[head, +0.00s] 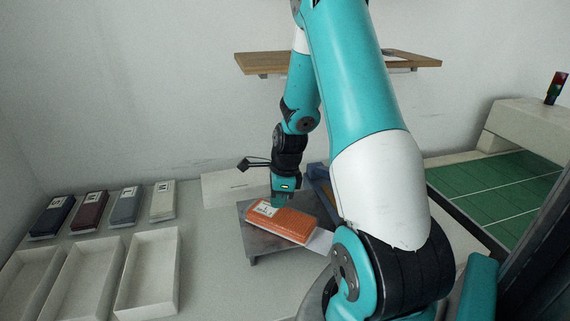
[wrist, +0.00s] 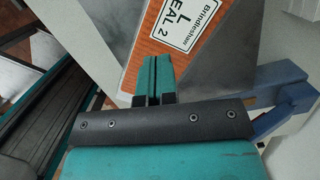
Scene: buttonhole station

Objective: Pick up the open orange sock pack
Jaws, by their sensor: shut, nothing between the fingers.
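The orange sock pack (head: 287,224) lies flat on a grey metal plate (head: 262,242), with a white label at its left end. A pale flap shows at its right end. In the wrist view, part of the orange pack (wrist: 206,14) shows at the top, its label reading "Brindleshaw L". My gripper (head: 281,203) points down at the pack's back edge, near the label. In the wrist view my gripper's fingers (wrist: 155,78) are together with nothing between them, beside the pack. I cannot tell whether the fingertips touch it.
Several labelled packs, including a dark blue one (head: 53,217) and a cream one (head: 163,201), lie at the left behind white trays (head: 148,274). A blue part (head: 319,184) stands just behind the plate. A wooden shelf (head: 262,62) is on the wall; a green conveyor (head: 505,190) is at right.

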